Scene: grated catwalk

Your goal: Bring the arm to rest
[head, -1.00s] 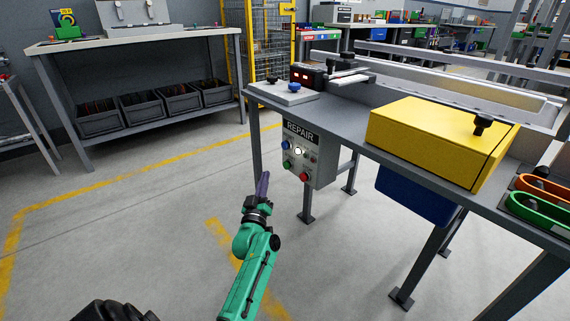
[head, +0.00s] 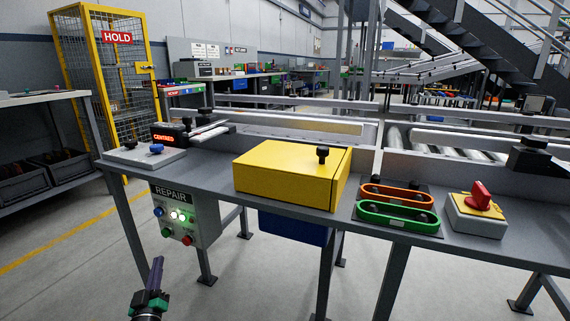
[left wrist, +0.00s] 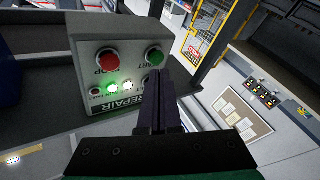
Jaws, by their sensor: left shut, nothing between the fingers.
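My left gripper (head: 156,272) is at the lower left of the head view, its dark fingers pointing up. It is shut and empty, below and in front of the grey REPAIR control box (head: 186,220) on the table's front. In the left wrist view the closed fingers (left wrist: 163,100) stand before the control box (left wrist: 115,65), overlapping its edge in the picture; I cannot tell the gap. The box has a green and a red button. Two of its lamps are lit, one white and one green (left wrist: 112,87). My right gripper is not in view.
The grey table (head: 215,183) carries a yellow box (head: 285,175), orange and green handled pieces (head: 398,215), a red rotary switch (head: 480,196) and a display reading CENTRED (head: 170,134). A yellow cage (head: 105,75) stands behind.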

